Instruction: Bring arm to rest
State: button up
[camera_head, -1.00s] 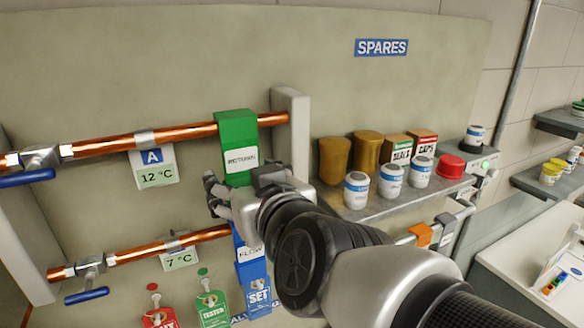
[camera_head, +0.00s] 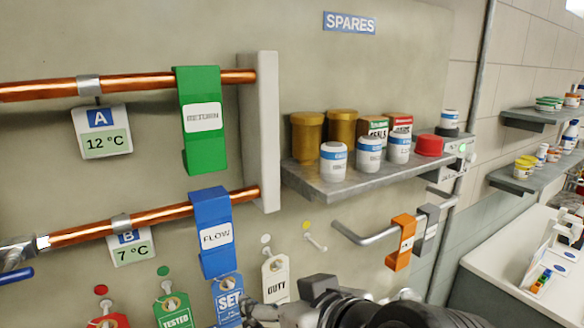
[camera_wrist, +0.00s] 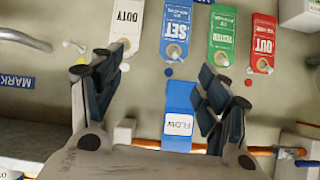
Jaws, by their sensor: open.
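My gripper (camera_wrist: 160,66) is open and empty. In the head view my gripper (camera_head: 270,314) shows at the bottom edge, partly cut off, below the blue FLOW sleeve (camera_head: 212,232). The green RETURN sleeve (camera_head: 199,120) hangs on the upper copper pipe, well above my gripper and apart from it. The blue FLOW sleeve hangs on the lower pipe. In the upside-down wrist view, the FLOW sleeve (camera_wrist: 180,105) appears between my two fingers, with the wall behind; whether anything touches it, I cannot tell.
Tags hang near my gripper: white DUTY (camera_head: 276,278), blue SET (camera_head: 228,302), green TESTED (camera_head: 174,311). A spares shelf (camera_head: 350,186) with jars and boxes juts out on the right. Below it, a rail (camera_head: 372,238) carries orange and grey clips. A white counter (camera_head: 500,262) stands farther right.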

jog(key=s+d+f+m+g+h+b, duration=0.1)
jog(key=s+d+f+h+b, duration=0.1)
jog(key=f, duration=0.6)
jog(key=s+d+f+m+g+h+b, duration=0.2)
jog(key=s+d+f+b, duration=0.3)
jog(key=d+f, duration=0.3)
jog(key=s+d+f+m+g+h+b, duration=0.1)
jog(key=s+d+f+b, duration=0.3)
jog(key=f, duration=0.4)
jog(key=shift+s+d+f+m+g+h+b, duration=0.3)
jog(key=shift+d+f+m+g+h, duration=0.15)
jog(key=shift+d, duration=0.4)
jog(key=shift+w+r, duration=0.1)
